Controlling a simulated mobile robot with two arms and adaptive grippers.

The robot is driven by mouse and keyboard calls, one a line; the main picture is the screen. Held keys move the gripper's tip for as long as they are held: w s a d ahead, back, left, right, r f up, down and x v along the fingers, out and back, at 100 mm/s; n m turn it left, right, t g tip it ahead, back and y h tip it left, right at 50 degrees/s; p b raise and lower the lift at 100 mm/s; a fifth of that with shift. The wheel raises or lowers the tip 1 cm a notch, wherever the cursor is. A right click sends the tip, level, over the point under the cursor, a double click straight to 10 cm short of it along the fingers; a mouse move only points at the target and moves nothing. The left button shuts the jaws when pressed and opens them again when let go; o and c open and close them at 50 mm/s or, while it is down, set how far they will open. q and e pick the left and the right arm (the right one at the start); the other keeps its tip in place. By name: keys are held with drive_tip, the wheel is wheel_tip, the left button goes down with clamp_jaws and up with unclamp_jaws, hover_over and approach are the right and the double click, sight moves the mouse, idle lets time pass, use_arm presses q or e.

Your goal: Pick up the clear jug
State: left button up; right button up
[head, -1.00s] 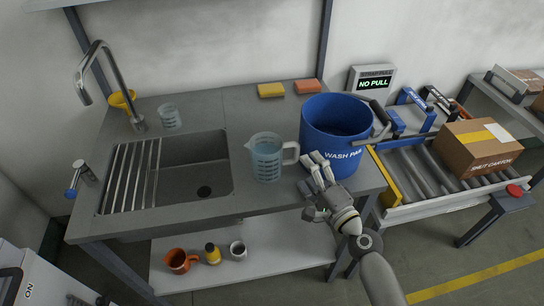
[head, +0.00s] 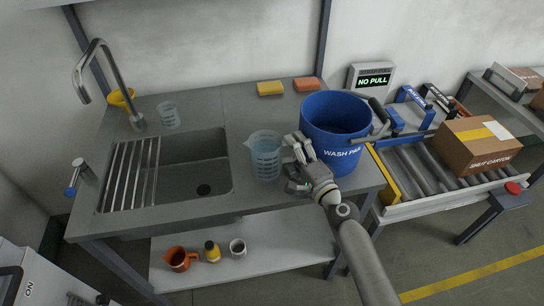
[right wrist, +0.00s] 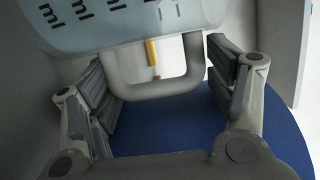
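The clear jug (head: 265,160), with dark markings and bluish contents, stands upright on the counter between the sink and the blue pail. My right gripper (head: 291,160) is at the jug's right side, over its handle. In the right wrist view, the jug's body (right wrist: 110,22) fills the top and its handle (right wrist: 155,88) lies between the two fingers of the right gripper (right wrist: 162,85). The fingers are apart, with gaps to the handle on both sides. In the head view the gripper hides most of the handle. My left gripper is not in view.
The blue wash pail (head: 335,125) stands close behind and right of my right gripper. The sink (head: 195,165) is left of the jug. A smaller clear beaker (head: 168,115) and yellow and orange sponges (head: 270,88) sit farther back. The counter behind the jug is clear.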

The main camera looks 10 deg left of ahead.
drive_tip(key=c, duration=0.9)
drive_tip(key=shift+c, duration=0.8)
drive_tip(key=shift+r, duration=0.1)
